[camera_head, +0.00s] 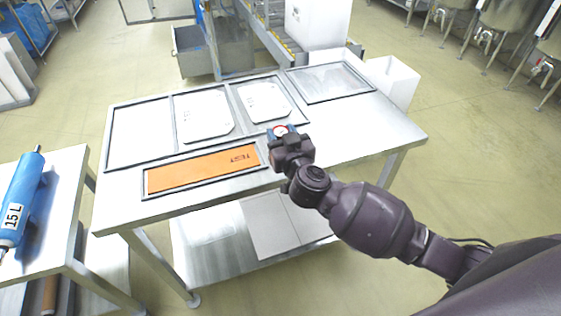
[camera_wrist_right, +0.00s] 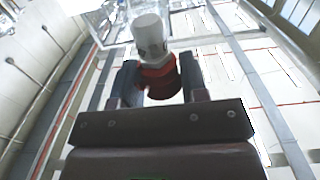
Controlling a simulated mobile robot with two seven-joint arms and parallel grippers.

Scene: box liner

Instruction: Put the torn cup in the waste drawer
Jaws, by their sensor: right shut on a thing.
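In the wrist view this piece (camera_wrist_right: 150,38) has a pale cylindrical part with dark marks and a red part between the fingers. I cannot tell whether it is the torn cup, and no tear is clear. A grey open-topped drawer or bin (camera_head: 190,62) is beyond the table; I cannot tell if it is the waste drawer. My left gripper is not in view.
The steel table (camera_head: 395,128) has framed recesses with white sheets (camera_head: 203,114) and an orange strip (camera_head: 200,168). A blue cylinder marked 15 L (camera_head: 20,195) lies on a side table at left. A white bin (camera_head: 398,80) stands behind the right end. The table's right end is bare.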

